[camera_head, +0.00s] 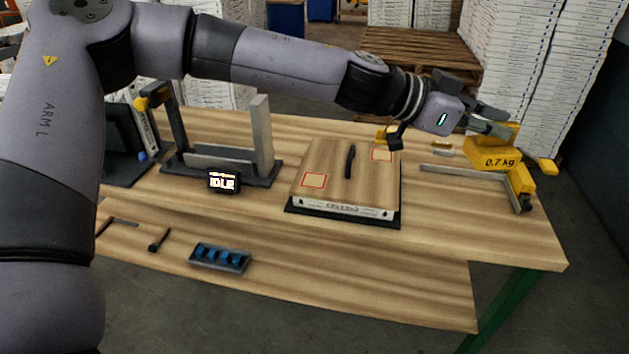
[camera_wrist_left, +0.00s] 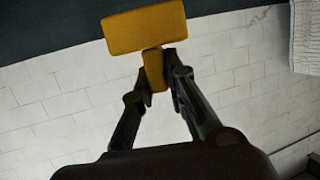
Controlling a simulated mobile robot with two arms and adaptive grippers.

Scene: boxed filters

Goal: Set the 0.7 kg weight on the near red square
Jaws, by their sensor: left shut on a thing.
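The yellow 0.7 kg weight (camera_head: 490,158) is at the right end of the table in the head view. In the left wrist view, the fingers (camera_wrist_left: 160,85) close around the narrow stem of the yellow weight (camera_wrist_left: 145,28). Whether the weight touches what lies below it is unclear. The near red square (camera_head: 314,180) is at the front left on top of the flat wood-topped filter box (camera_head: 335,195), and it is bare. My right gripper is not in view.
A second red square (camera_head: 382,155) and a black strip (camera_head: 350,162) are on the box top. A grey L-shaped bracket (camera_head: 465,175) lies under and beside the weight. A grey metal fixture (camera_head: 262,140) with an IDLE display (camera_head: 223,182) stands left of the box.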

